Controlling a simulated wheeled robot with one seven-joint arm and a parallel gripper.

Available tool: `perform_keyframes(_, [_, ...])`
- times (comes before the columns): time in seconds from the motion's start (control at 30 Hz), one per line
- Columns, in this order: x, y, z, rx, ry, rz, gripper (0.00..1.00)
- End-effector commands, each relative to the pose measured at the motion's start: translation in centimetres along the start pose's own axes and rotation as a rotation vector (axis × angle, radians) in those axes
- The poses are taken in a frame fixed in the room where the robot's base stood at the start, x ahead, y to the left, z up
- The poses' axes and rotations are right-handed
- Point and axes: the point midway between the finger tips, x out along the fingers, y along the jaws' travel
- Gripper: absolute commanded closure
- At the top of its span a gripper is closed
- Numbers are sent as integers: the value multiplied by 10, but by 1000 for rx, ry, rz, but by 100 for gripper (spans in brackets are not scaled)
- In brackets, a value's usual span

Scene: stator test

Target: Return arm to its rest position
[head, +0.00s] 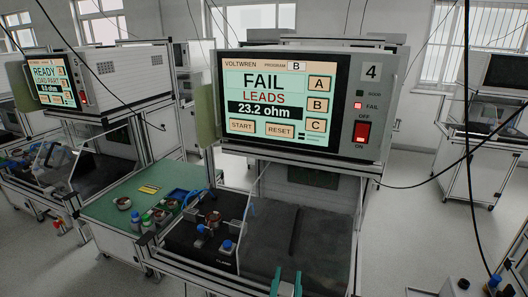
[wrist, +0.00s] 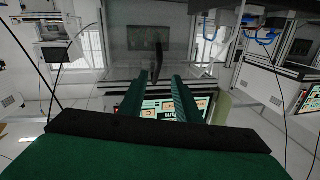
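My gripper (head: 287,273) shows at the bottom edge of the head view as two green fingertips, in front of the dark work surface (head: 330,240). In the wrist view, the two green fingers (wrist: 161,76) stand apart with a clear gap and nothing held between them. The wrist picture looks upside down. The tester (head: 300,100) has a lit screen reading FAIL, LEADS, 23.2 ohm, and its FAIL lamp glows red. A part of its screen also shows between and beside the fingers in the wrist view (wrist: 160,113). Most of my arm is out of the head view.
A black fixture (head: 205,240) with blue knobs and a copper-coloured part stands left of the dark surface. A green mat (head: 110,208) with a bowl, small bottles and a blue bin lies farther left. A second tester (head: 50,85) reads READY. Cables hang at the right.

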Motion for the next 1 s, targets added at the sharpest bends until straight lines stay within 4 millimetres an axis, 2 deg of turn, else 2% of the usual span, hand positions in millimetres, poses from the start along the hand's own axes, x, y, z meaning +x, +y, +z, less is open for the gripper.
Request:
perform_keyframes(0.03, [-8,0,17,-10,-18,-8,70])
perform_keyframes(0.2, [-41,-1,64,-44,-51,-46,70])
perform_keyframes(0.5, [-113,0,131,-87,-106,-107,70])
perform_keyframes(0.8, [-197,7,176,-110,-159,-152,70])
perform_keyframes(1.0, [-257,14,192,-120,-192,-171,70])
